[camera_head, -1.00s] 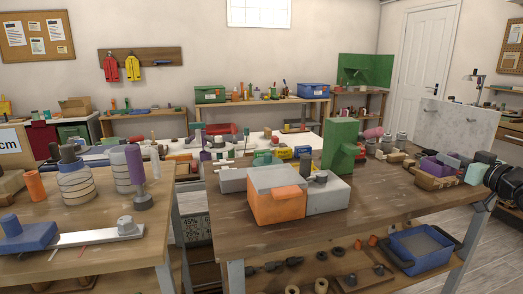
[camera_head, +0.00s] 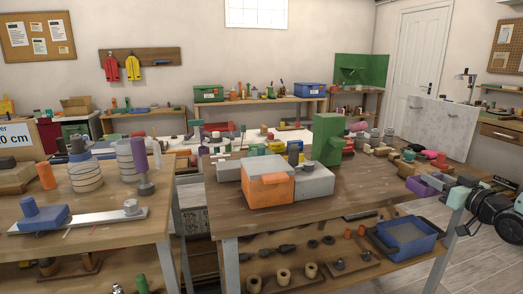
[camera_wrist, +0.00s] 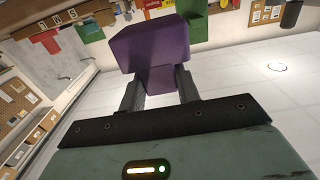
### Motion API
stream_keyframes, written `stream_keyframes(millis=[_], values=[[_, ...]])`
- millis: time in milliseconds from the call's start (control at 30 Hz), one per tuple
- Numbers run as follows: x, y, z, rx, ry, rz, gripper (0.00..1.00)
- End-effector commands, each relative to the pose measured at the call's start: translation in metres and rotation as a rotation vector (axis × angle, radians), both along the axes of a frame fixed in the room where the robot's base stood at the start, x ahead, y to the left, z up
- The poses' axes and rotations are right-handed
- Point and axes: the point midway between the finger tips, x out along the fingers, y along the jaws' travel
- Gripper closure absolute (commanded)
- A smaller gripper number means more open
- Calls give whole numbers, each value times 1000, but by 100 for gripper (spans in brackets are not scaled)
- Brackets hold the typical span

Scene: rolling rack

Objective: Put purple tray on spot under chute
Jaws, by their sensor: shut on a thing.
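The purple tray (camera_wrist: 152,45) is between the fingers of my gripper (camera_wrist: 159,82) in the wrist view, and the fingers are shut on it. In the head view the purple tray (camera_head: 424,186) shows at the right edge of the wooden table, beside the teal body of my gripper (camera_head: 447,190). I cannot tell whether the tray touches the table. A tall green block (camera_head: 327,140) stands on the table; it may be the chute. No marked spot can be made out.
An orange and grey box (camera_head: 266,190) stands at the table's front left. Several small parts crowd the table's back right. A blue bin (camera_head: 405,238) sits on the lower shelf. The tabletop's front right (camera_head: 350,192) is clear. Another workbench (camera_head: 90,215) stands on the left.

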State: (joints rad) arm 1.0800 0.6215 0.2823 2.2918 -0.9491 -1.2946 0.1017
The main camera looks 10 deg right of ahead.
Motion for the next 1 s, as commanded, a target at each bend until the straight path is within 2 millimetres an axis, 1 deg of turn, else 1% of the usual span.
stream_keyframes(millis=[33, 67, 100, 167, 267, 400, 500, 900, 1000], values=[[-2, 10, -11, 8, 6, 1, 90], [-4, 15, -16, 8, 6, -1, 90], [-5, 23, -26, 10, 7, 0, 90], [-9, 35, -38, 10, 8, -5, 90], [-15, 58, -63, 12, 10, -9, 90], [-25, 94, -101, 13, 12, -18, 90], [-31, 118, -127, 12, 11, -24, 90], [-54, 205, -219, 8, 8, -47, 90], [-59, 222, -239, 6, 7, -54, 90]])
